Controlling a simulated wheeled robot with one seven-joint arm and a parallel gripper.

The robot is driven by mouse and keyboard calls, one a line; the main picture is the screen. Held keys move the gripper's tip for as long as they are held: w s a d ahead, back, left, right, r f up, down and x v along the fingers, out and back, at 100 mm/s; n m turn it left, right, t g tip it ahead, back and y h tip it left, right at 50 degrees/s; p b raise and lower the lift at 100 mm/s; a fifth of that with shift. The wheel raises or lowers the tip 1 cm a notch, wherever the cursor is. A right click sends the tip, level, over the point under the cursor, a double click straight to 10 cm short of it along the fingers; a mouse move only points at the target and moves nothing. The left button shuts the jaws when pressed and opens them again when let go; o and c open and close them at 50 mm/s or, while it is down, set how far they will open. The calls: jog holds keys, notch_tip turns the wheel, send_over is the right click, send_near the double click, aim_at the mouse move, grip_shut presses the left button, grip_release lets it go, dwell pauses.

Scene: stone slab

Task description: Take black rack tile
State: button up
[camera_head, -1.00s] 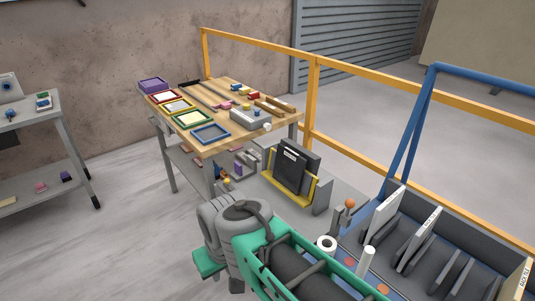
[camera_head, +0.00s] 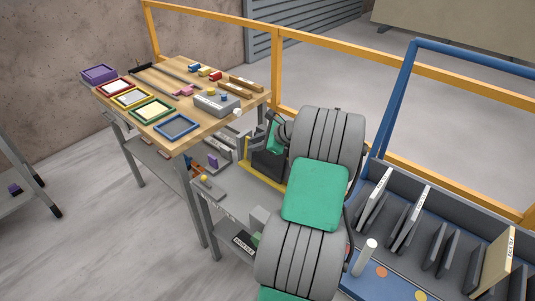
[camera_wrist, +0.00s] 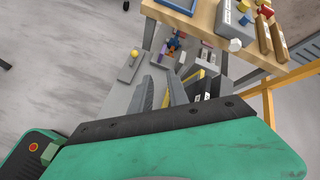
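The black rack tile (camera_head: 268,164) stands in a yellow rack (camera_head: 266,180) on the grey bench, partly hidden by my arm in the head view. In the wrist view, dark tile edges (camera_wrist: 206,88) show just right of my fingers, beside a piece of the yellow rack; I cannot tell which edge is which tile. My gripper (camera_wrist: 162,90) has two grey fingers with a gap between them. It looks open, and I see nothing held. In the head view its green body (camera_head: 272,132) is close to the rack, with the fingers hidden.
A wooden table (camera_head: 195,75) holds coloured trays, including a blue one (camera_head: 177,127), and small parts. An orange railing (camera_head: 277,75) runs behind. At right, a blue-framed bin (camera_head: 410,90) holds several upright slabs. A white cylinder (camera_head: 365,256) stands near it.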

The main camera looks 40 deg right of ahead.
jog(key=s+d+m+t, duration=0.1)
jog(key=s+d+m, duration=0.1)
jog(key=d, duration=0.1)
jog(key=s+d+f+m, duration=0.1)
jog(key=s+d+m, duration=0.1)
jog(key=d+m, duration=0.1)
jog(key=s+d+m+t+h, duration=0.1)
jog(key=s+d+m, duration=0.1)
jog(key=s+d, duration=0.1)
jog(key=shift+d+f+t+p, duration=0.2)
jog(key=shift+d+t+p, duration=0.1)
jog(key=shift+d, duration=0.45)
jog(key=p+x, duration=0.1)
jog(key=x, duration=0.6)
jog(key=shift+w+a+f+p, duration=0.1)
jog(key=shift+w+f+p, duration=0.05)
jog(key=shift+w+p, duration=0.25)
jog(key=shift+s, duration=0.1)
grip_shut()
